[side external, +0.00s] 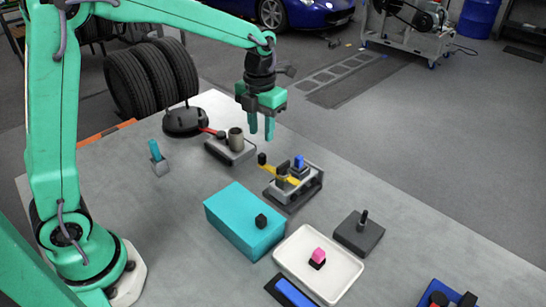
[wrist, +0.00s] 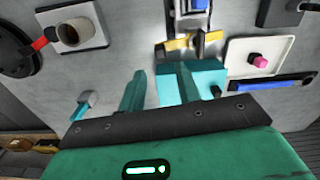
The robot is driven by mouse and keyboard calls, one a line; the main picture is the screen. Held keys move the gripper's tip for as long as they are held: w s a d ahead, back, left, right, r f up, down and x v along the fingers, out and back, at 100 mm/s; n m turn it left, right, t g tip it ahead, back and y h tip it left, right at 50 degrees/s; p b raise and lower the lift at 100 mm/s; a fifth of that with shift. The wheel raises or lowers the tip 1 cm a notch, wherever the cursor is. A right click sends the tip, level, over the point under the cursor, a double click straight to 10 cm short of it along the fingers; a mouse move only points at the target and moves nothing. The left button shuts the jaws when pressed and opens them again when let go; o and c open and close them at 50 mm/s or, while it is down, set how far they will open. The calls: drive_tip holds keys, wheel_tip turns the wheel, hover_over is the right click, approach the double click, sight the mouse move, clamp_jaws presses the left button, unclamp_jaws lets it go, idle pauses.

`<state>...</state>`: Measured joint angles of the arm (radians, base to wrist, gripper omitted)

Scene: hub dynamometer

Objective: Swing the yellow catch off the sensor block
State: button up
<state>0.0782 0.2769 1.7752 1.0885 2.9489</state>
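The grey sensor block (side external: 306,190) stands near the middle of the table with a blue piece (side external: 299,161) upright on it; the block also shows at the top of the wrist view (wrist: 188,22). The yellow catch (side external: 277,173) lies across the block beside a dark post, with a black knob (side external: 262,158) at its left end. The catch also shows in the wrist view (wrist: 178,44). My gripper (side external: 261,137) is above and behind the catch, pointing down, apart from it. Its two teal fingers (wrist: 162,70) are spread with nothing between them.
A grey fixture (side external: 235,157) with a red lever and a dark round base (side external: 185,121) stand behind left. A teal box (side external: 240,228), a white tray (side external: 340,278) with a pink-topped piece, and a dark pegged block (side external: 352,237) lie in front.

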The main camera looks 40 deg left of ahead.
drive_tip(key=shift+s+r, duration=0.15)
drive_tip(key=shift+s, duration=0.05)
clamp_jaws()
drive_tip(key=s+d+r+t, duration=0.1)
drive_tip(key=s+r+t, duration=0.1)
drive_tip(key=s, duration=0.7)
drive_tip(key=shift+t, duration=0.4)
